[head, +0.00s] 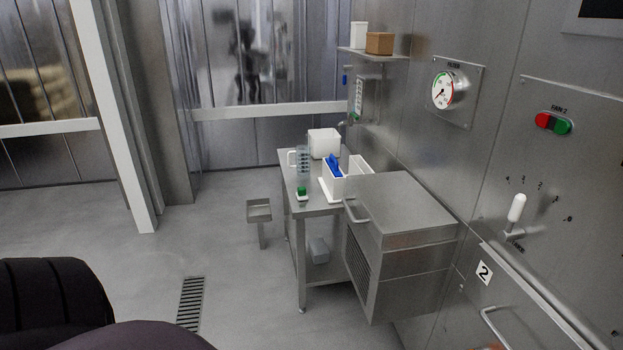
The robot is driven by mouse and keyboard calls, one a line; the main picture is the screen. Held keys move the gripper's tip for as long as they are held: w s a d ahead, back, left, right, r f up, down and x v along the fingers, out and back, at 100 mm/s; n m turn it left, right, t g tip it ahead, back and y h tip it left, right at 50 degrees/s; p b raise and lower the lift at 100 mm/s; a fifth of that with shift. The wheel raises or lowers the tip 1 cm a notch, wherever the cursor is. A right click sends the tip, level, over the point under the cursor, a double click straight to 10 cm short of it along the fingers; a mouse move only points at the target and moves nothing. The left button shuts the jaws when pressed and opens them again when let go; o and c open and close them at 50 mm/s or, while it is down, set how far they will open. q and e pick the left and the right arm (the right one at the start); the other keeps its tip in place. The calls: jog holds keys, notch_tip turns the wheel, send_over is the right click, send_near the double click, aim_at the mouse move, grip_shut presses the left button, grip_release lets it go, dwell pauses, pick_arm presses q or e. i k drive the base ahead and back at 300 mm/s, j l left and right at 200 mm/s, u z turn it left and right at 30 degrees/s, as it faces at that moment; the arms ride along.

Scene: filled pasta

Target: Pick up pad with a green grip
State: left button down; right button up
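A small white pad with a green grip (302,193) lies on the near left part of the steel table (315,211). It is small in the head view, so its details are hard to make out. A clear measuring jug (302,160) stands just behind it. A white holder (350,186) with a blue-handled item (334,164) in it stands to its right. Neither of my grippers shows in the head view. Dark rounded shapes at the lower left are mine.
A steel cabinet (405,212) with a handle juts out to the right of the table. A small steel pedestal (259,211) stands left of the table. A white box (324,143) sits at the table's back. The floor (225,250) is open on the left, with a drain grate (190,303).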

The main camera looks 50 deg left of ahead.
aim_at(301, 196)
jog(key=u, duration=1.6)
